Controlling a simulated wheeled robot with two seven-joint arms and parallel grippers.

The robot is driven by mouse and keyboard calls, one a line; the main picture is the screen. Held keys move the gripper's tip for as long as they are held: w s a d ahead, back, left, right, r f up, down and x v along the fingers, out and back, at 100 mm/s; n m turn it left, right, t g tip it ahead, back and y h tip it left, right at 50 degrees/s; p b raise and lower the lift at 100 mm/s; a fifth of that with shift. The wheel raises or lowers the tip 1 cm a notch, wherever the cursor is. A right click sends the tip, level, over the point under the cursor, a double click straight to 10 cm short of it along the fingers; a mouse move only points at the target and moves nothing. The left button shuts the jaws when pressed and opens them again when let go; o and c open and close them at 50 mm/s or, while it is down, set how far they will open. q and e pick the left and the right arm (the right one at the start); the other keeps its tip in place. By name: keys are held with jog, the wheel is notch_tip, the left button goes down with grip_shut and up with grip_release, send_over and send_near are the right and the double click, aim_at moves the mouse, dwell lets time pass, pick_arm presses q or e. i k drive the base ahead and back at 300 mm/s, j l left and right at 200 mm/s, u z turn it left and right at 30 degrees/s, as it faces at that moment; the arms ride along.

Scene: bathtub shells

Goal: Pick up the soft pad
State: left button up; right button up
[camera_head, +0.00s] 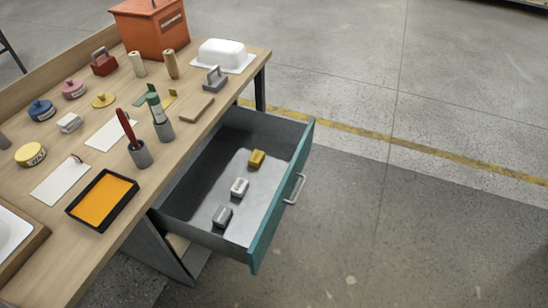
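No single thing can be told for sure as the soft pad. A flat brown block (197,110) lies on the workbench near its right edge. A small light grey block (70,122) lies at the left of the bench. Which of these are soft cannot be told. Neither of my grippers shows in the view.
The wooden workbench (165,180) holds an orange box (152,28), a white tub shell (221,52), a black tray with orange filling (103,199), two cups with tools (141,154), several round pots and white sheets. The teal-fronted drawer juts right; the floor (420,220) beyond is clear.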

aim_at(257, 159)
jog(key=i+l+u, duration=0.2)
jog(key=l, duration=0.25)
jog(key=i+l+u, duration=0.2)
jog(key=l, duration=0.3)
jog(key=i+l+u, duration=0.2)
jog(key=l, duration=0.35)
jog(key=l+u, duration=0.2)
jog(key=l, duration=0.3)
jog(key=i+l+u, duration=0.2)
jog(key=l, duration=0.4)
jog(key=k, duration=0.05)
